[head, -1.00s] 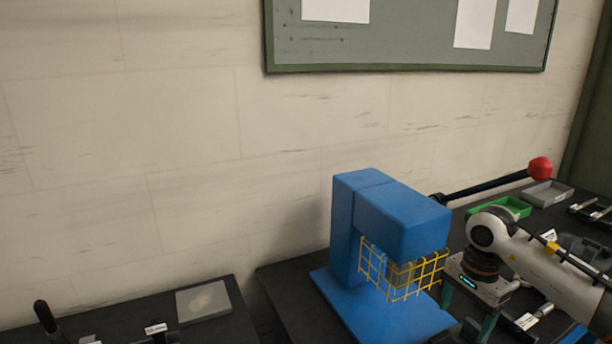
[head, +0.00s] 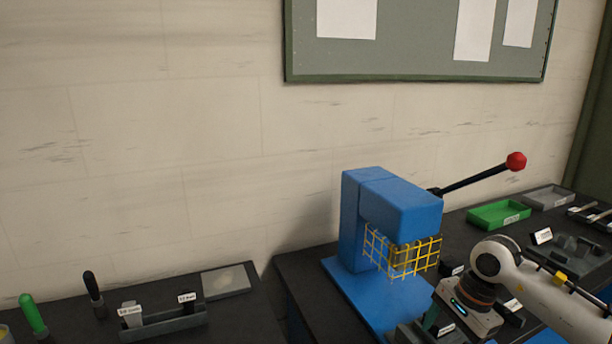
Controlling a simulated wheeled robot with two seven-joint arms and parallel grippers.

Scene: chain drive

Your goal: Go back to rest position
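My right arm comes in from the right, and its gripper (head: 432,322) hangs in front of the blue press at the lower right. Its fingers point down and are mostly cut off or hidden, so I cannot see whether they are open or shut. The blue press (head: 400,205) stands on the right bench with a yellow wire guard (head: 402,255) and a black lever with a red knob (head: 516,161) pointing up to the right. My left gripper is not in the view.
A green tray (head: 499,215) and a grey tray (head: 548,197) lie at the back right. The left bench holds a labelled rack (head: 165,325), a grey plate (head: 226,281), a green-handled tool (head: 32,314) and a black-handled tool (head: 92,288). A gap separates the benches.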

